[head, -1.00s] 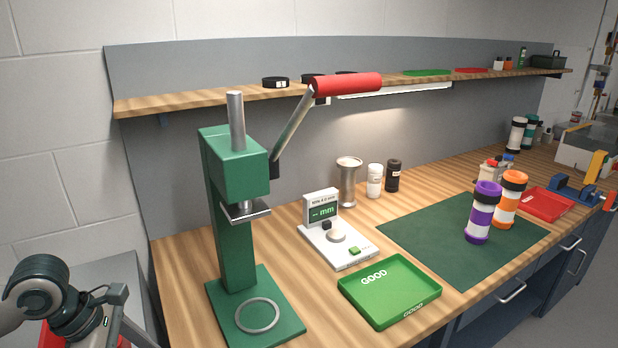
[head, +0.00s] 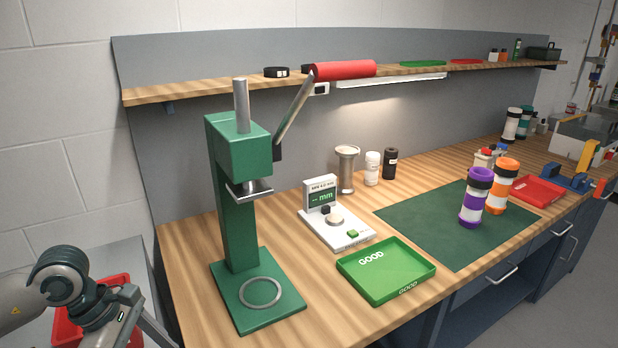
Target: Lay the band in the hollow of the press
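The green press (head: 238,215) stands at the left end of the wooden bench, its red-handled lever (head: 343,71) raised. On its green base plate is a round grey ring outline (head: 260,292), with nothing seen lying inside it; I cannot tell a separate band there. The plunger plate (head: 249,190) hangs well above it. My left arm comes in at the lower left, and its gripper end (head: 124,322) is over a red bin, left of the press. Its fingertips are not clearly seen, nor whether it holds anything. My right gripper is out of view.
A white gauge (head: 336,227) and a green GOOD tray (head: 386,270) stand right of the press. A green mat (head: 440,245) bears purple and orange tubes. The red bin (head: 68,328) sits on a grey surface at the lower left. Black rings (head: 276,72) lie on the shelf.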

